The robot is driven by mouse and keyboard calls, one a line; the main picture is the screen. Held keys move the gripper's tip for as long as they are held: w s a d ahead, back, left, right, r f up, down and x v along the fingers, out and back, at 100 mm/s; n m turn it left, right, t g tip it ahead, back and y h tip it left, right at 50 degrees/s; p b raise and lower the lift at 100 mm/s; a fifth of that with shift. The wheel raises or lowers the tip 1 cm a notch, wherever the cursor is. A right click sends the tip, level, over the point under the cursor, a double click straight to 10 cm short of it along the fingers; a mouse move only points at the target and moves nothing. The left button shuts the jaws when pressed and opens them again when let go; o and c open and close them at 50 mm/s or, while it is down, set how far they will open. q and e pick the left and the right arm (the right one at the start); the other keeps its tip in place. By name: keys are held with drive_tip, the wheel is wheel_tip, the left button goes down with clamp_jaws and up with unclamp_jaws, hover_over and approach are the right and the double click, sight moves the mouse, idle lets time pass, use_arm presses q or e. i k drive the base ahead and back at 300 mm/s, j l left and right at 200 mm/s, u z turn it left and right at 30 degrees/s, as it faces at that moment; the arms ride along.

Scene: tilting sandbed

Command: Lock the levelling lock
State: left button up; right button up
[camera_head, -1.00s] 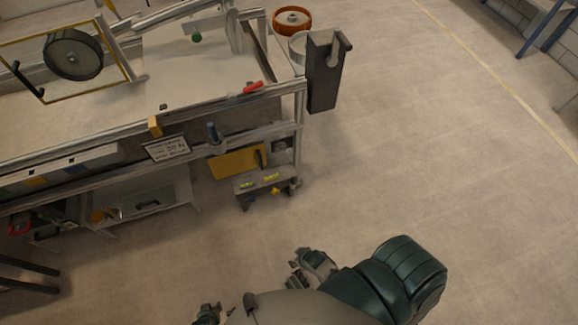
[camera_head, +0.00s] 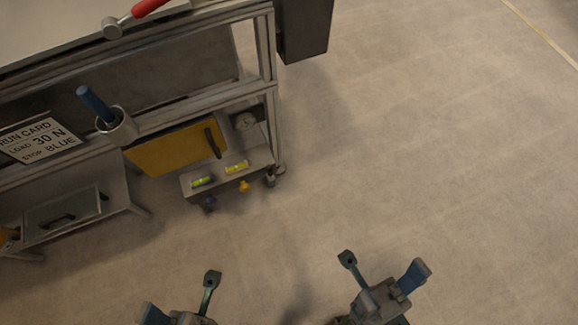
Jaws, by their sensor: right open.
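A small grey ledge (camera_head: 222,182) at the lower right of the sandbed frame carries two yellow-green bubble levels (camera_head: 202,182). A yellow knob (camera_head: 244,186) sits at its front edge, and a dark blue knob (camera_head: 209,202) is beneath its left end. None is labelled, so I cannot tell which part is the levelling lock. My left gripper (camera_head: 181,296) is at the bottom, its fingers spread and empty. My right gripper (camera_head: 382,266) is open and empty at the lower right. Both are in front of the ledge and apart from it.
A yellow panel (camera_head: 178,148) with a black handle is behind the ledge. A blue-handled pin (camera_head: 97,103) stands in a ring beside a card (camera_head: 42,138). A red-handled tool (camera_head: 140,12) lies above. The floor at right is clear.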

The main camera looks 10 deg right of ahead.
sight(270, 176)
drive_tip(key=i+l+z, duration=0.25)
drive_tip(key=i, duration=0.15)
drive_tip(key=i+l+z, duration=0.15)
drive_tip(key=i+z, duration=0.15)
drive_tip(key=i, duration=0.1)
